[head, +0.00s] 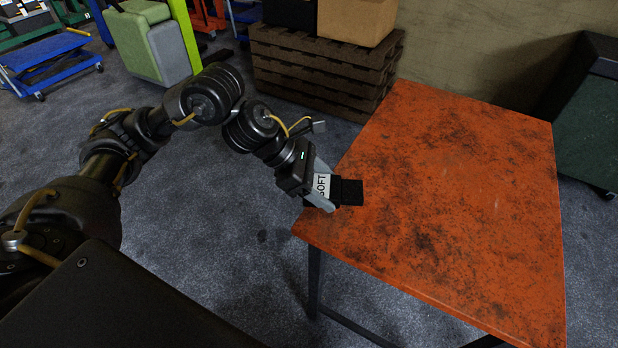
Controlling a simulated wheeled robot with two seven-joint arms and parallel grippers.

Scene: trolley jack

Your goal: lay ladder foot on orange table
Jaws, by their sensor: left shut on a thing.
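The orange table (455,190) stands at the right in the head view, its top worn with dark stains. My left gripper (326,192) is over the table's left edge, near the front left corner. It is shut on a small black piece, which I take for the ladder foot (350,192). The black piece sticks out to the right of the fingers, over the tabletop. I cannot tell whether it touches the surface. Part of it is hidden by the gripper. My right gripper is not in view.
The rest of the tabletop is bare. Brown stacked pallets (320,70) with a cardboard box (355,18) stand behind the table's left side. A dark green-topped unit (590,130) is at the far right. A blue trolley (45,62) stands at the far left. Grey floor lies between.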

